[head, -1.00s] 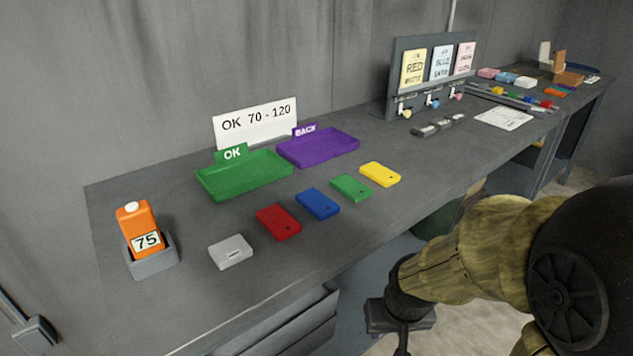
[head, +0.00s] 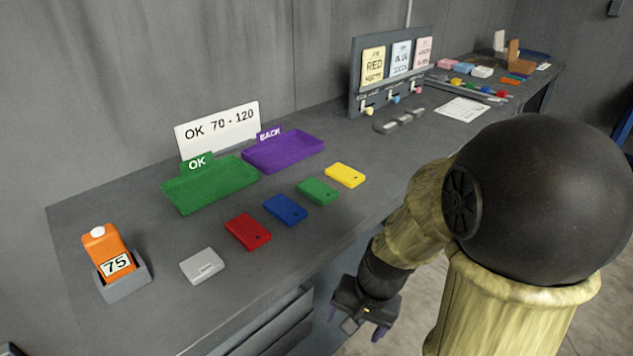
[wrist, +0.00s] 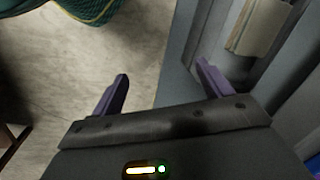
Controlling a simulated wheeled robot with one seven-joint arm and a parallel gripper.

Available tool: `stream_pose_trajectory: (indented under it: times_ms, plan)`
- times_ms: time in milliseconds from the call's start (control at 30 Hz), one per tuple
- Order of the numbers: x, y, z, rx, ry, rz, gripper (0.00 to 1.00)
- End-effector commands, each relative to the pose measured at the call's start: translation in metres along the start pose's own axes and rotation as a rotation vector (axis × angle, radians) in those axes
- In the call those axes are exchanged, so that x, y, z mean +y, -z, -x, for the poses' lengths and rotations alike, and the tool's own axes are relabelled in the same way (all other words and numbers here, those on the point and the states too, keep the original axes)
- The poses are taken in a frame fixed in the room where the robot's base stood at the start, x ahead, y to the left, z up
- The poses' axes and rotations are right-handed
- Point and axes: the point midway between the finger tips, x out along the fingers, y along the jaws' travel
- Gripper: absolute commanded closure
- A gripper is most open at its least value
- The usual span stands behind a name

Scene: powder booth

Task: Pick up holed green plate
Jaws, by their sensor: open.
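The green plate (head: 317,191) lies flat on the grey bench, between the blue plate (head: 285,209) and the yellow plate (head: 345,175). A small dark hole shows near its right end. My gripper (head: 356,329) hangs below and in front of the bench edge, apart from the plates. In the wrist view, its two purple fingers (wrist: 160,85) are spread wide with nothing between them. The wrist view shows the floor and the side of a cabinet, and no plate.
A red plate (head: 248,231) and a pale grey block (head: 202,266) lie in the same row. Behind are a green OK tray (head: 215,190), a purple BACK tray (head: 290,152) and an "OK 70-120" sign (head: 222,126). An orange gauge reading 75 (head: 107,255) stands at left.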

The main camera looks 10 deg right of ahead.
Motion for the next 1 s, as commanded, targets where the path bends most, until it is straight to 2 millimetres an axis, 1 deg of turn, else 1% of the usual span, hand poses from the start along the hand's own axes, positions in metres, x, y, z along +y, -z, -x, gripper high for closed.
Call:
stream_pose_trajectory:
  times_ms: [33,167,267,367,467,533,667,700,800,900,1000]
  plan:
    - [-0.004,0.000,0.016,-0.042,0.035,-0.122,0.22]
    - [-0.018,0.003,0.033,-0.150,0.151,-0.433,0.22]
    - [-0.031,0.012,0.050,-0.228,0.254,-0.662,0.22]
    - [-0.044,0.027,0.067,-0.296,0.362,-0.870,0.22]
    - [-0.054,0.046,0.086,-0.356,0.473,-1.055,0.22]
    - [-0.058,0.062,0.098,-0.392,0.556,-1.180,0.22]
    - [-0.059,0.098,0.126,-0.457,0.730,-1.414,0.22]
    - [-0.057,0.111,0.135,-0.476,0.790,-1.484,0.22]
    - [-0.048,0.140,0.155,-0.509,0.928,-1.634,0.22]
    - [-0.040,0.159,0.166,-0.527,1.021,-1.723,0.22]
    - [-0.036,0.166,0.170,-0.533,1.059,-1.757,0.22]
